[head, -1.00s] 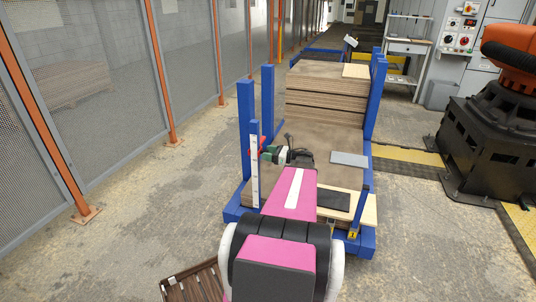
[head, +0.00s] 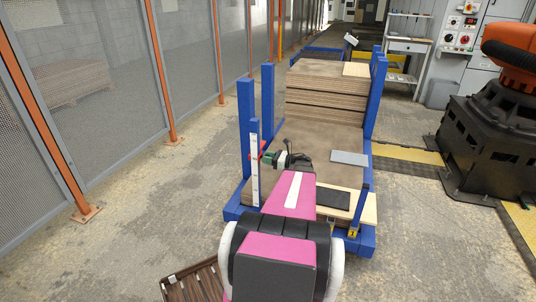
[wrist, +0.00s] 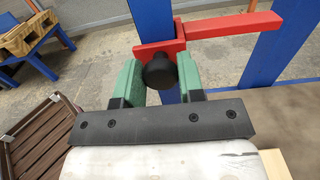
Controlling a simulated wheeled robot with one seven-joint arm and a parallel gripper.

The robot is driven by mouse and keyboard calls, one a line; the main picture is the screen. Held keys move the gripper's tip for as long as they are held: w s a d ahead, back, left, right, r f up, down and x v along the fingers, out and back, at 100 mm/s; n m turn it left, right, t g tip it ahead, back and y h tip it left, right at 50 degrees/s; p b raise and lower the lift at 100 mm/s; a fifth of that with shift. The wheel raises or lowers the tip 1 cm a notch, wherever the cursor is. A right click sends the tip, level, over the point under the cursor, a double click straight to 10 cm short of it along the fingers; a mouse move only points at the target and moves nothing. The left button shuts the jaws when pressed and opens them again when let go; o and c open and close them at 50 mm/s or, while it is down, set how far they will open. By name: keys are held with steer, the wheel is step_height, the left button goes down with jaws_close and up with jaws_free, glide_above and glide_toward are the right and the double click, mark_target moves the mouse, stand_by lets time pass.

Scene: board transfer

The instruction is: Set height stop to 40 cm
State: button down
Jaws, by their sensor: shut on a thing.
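The height stop is a red bar (wrist: 225,25) with a red block and a black knob (wrist: 159,71), in front of a blue post in the wrist view. My gripper (wrist: 159,66) has green fingers on either side of the knob and is shut on it. In the head view the red stop (head: 262,147) shows small beside the white scale strip (head: 255,170) on the front left post, and my gripper (head: 267,157) is at it. The strip's marks are too small to read, and the scale is not visible in the wrist view.
The blue rack holds a tall stack of brown boards (head: 325,98) at the back and a lower layer in front. A grey plate (head: 349,158) lies on the boards. A mesh fence (head: 95,100) runs along the left; an orange and black machine (head: 490,140) stands right.

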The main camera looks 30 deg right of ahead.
steer(key=shift+f, duration=0.4)
steer(key=c, duration=0.8)
jaws_free()
steer(key=shift+o, duration=0.2)
steer(key=shift+r, duration=0.15)
